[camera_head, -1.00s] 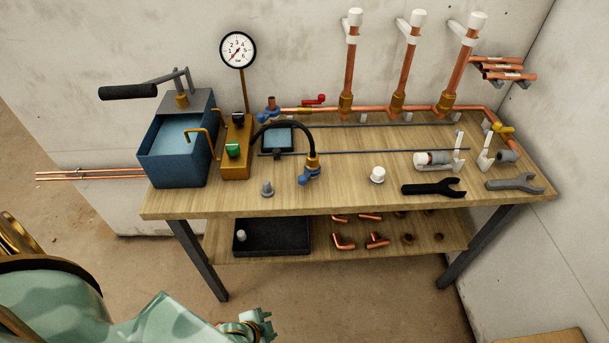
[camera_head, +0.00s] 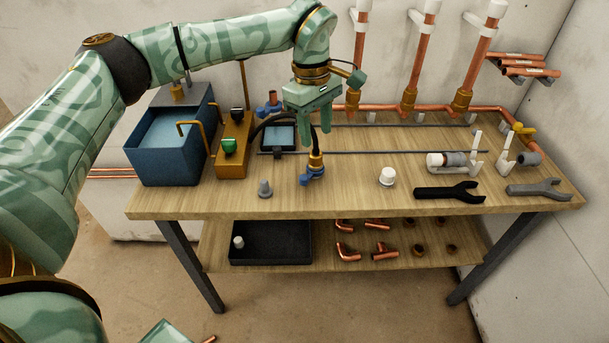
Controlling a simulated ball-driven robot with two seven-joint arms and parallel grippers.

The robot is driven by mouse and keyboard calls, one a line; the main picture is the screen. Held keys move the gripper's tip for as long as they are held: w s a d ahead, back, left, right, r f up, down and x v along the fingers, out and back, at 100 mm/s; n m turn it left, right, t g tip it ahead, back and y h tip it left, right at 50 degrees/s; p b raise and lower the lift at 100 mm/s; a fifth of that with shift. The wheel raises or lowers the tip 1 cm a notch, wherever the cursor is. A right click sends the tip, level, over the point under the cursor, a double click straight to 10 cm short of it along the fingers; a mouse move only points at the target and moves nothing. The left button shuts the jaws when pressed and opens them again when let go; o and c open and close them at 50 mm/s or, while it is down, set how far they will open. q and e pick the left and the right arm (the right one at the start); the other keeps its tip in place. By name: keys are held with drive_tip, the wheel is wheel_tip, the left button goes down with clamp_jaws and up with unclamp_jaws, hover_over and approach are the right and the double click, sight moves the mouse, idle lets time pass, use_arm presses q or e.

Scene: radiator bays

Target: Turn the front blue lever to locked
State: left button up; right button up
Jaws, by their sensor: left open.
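The front blue lever (camera_head: 313,174) sits at the lower end of a brass fitting (camera_head: 316,158) on a black hose, near the middle of the bench. A second blue lever (camera_head: 268,109) is at the back, at the left end of the copper pipe. My left gripper (camera_head: 311,122) reaches down from above, open and empty, over the bench above and behind the front lever. It appears apart from the lever and overlaps part of the hose in the picture. The red lever on the pipe is hidden behind it.
A blue water tank (camera_head: 168,150) and a brass block with a green knob (camera_head: 232,146) stand left. A grey cone (camera_head: 265,188) and white cap (camera_head: 387,176) flank the lever. Wrenches (camera_head: 449,191) lie right. The bench front near the lever is mostly clear.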

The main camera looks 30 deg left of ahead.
sight(304, 176)
use_arm(q)
drive_tip(key=shift+y, duration=0.5)
drive_tip(key=a+f+b, duration=0.1)
drive_tip(key=f+b, duration=0.1)
drive_tip(key=f, duration=0.3)
drive_tip(key=a+f+b, duration=0.1)
drive_tip(key=f+b, duration=0.1)
drive_tip(key=f, duration=0.2)
drive_tip(key=f+b, duration=0.1)
drive_tip(key=f, duration=0.4)
drive_tip(key=shift+a+f+b, duration=0.3)
drive_tip(key=shift+a+b, duration=0.1)
use_arm(e)
drive_tip(key=shift+g, duration=0.3)
drive_tip(key=f, duration=0.1)
drive_tip(key=s+f, duration=0.1)
drive_tip(key=f, duration=0.1)
drive_tip(key=s+f, duration=0.1)
drive_tip(key=f, duration=0.1)
drive_tip(key=shift+s+f, duration=0.15)
drive_tip(key=shift+f, duration=0.05)
use_arm(q)
clamp_jaws()
